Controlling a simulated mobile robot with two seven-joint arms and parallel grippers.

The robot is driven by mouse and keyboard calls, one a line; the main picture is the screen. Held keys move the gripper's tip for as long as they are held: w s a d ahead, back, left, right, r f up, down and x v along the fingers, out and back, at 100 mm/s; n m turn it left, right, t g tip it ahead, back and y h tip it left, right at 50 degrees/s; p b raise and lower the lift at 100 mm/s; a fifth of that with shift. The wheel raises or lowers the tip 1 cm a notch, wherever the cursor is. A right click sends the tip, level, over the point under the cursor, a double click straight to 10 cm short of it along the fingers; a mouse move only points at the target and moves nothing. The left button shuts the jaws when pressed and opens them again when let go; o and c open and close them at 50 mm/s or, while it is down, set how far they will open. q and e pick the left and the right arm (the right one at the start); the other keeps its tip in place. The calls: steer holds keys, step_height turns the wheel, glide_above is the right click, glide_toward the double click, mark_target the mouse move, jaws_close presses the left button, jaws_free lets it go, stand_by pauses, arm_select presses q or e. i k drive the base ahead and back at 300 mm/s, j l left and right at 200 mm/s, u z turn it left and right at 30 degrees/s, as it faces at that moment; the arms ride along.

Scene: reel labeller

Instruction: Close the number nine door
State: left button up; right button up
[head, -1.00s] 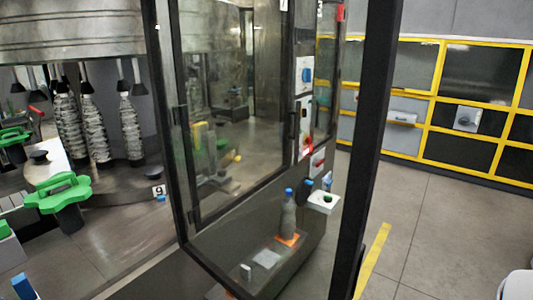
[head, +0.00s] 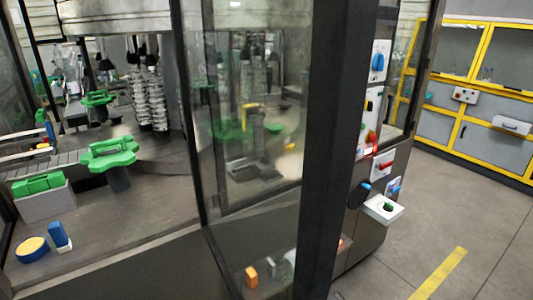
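A tall glass door with a dark frame (head: 335,150) stands open in the middle of the head view, swung out from the machine. Through its glass (head: 255,190) I see machine parts and small items, including an orange block (head: 251,276). The opening to its left shows the machine's inside. No number label is readable on the door now, so I cannot tell from this frame that it is number nine. Neither of my grippers is in view.
Inside the machine are green star-shaped parts (head: 110,153), a stack of bottles (head: 150,100) and a blue-yellow round item (head: 33,249). A control panel (head: 374,90) with a white box (head: 383,208) is right of the door. Open floor (head: 470,220) with a yellow stripe (head: 438,274) lies at right.

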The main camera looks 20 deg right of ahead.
mark_target(344, 34)
steer(key=l+u, duration=0.35)
steer(key=l, duration=0.7)
steer(key=k+l, duration=0.1)
steer(key=k, duration=0.3)
